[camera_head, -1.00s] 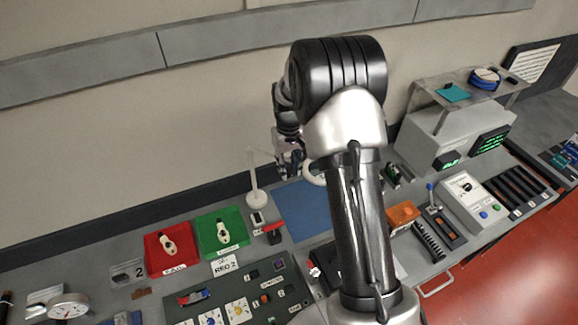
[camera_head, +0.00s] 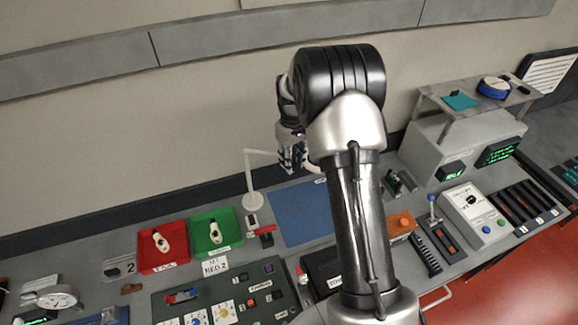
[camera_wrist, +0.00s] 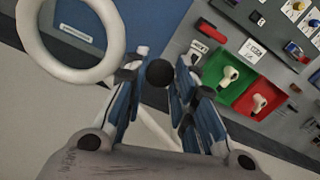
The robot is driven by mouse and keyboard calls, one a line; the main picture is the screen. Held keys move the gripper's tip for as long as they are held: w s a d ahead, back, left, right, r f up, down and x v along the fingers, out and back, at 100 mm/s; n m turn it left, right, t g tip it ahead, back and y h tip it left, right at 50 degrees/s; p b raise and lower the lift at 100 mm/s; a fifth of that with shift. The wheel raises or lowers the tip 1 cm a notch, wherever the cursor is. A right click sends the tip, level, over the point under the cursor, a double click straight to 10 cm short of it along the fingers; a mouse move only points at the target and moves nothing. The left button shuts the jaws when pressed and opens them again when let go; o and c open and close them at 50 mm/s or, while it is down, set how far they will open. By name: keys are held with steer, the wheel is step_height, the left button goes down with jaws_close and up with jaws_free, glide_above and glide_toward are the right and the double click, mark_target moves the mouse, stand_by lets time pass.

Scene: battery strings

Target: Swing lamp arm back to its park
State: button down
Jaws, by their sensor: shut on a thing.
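The lamp (camera_head: 253,200) is white, with a round base and upright post at the back of the bench, left of the blue mat. Its arm runs right towards my gripper (camera_head: 291,155), which hangs over the back of the mat. In the wrist view the white ring head (camera_wrist: 118,45) is at the upper left, over the mat (camera_wrist: 160,25). My gripper (camera_wrist: 160,80) is shut on a dark round knob (camera_wrist: 158,73) beside the ring. The pale lamp arm (camera_wrist: 158,128) shows behind the fingers. My arm hides part of the ring in the head view.
A red tray (camera_head: 163,262) and a green tray (camera_head: 197,248), each holding a pale part, stand left of the mat. A red-handled item (camera_head: 262,232) lies near the mat's left edge. A grey unit with a shelf (camera_head: 455,150) stands at right. The wall is close behind.

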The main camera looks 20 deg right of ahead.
steer(key=w+d+n, duration=0.4)
steer(key=w+d, duration=0.1)
steer(key=shift+w+p, duration=0.2)
steer(key=shift+p, duration=0.2)
steer(key=shift+w+d+r+n, duration=0.1)
steer(key=shift+w+d+n, duration=0.2)
steer(key=shift+w+n, duration=0.2)
steer(key=shift+w+d+n, duration=0.25)
steer(key=shift+w+n, duration=0.25)
steer(key=c, duration=1.3)
jaws_free()
steer(key=shift+w, duration=0.1)
step_height(320, 180, up, 12)
